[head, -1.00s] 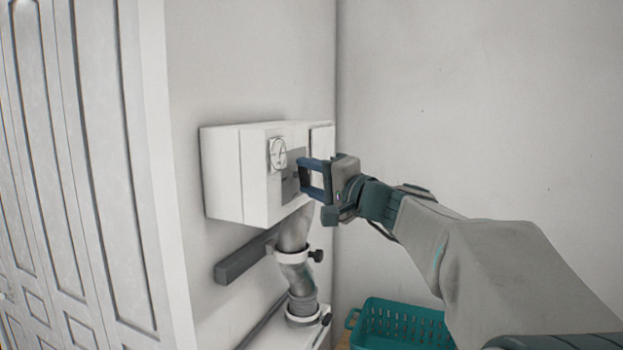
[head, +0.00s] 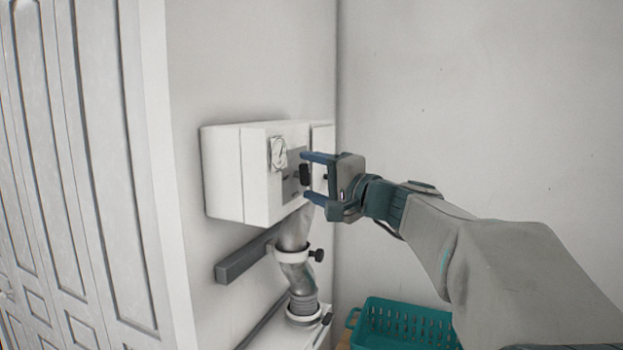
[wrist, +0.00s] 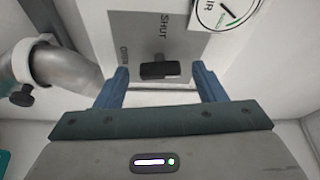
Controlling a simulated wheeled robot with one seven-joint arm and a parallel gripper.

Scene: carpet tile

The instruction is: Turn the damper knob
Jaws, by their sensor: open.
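The damper knob (wrist: 160,70) is a small black bar on a grey plate (wrist: 120,30) marked OPEN and SHUT, on the face of a white wall box (head: 225,175). In the head view the knob (head: 305,174) shows between my fingers. My gripper (wrist: 160,78) is open, its two blue fingers on either side of the knob with gaps to both. In the head view my gripper (head: 307,176) is at the right part of the box face. I cannot tell how far the fingertips are from the plate.
A round dial (wrist: 225,10) is on the box beside the plate. A grey pipe (head: 297,270) with a black-knobbed clamp (head: 317,255) runs below the box. A teal basket (head: 400,325) stands low at the right. A panelled white door (head: 80,180) is at the left.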

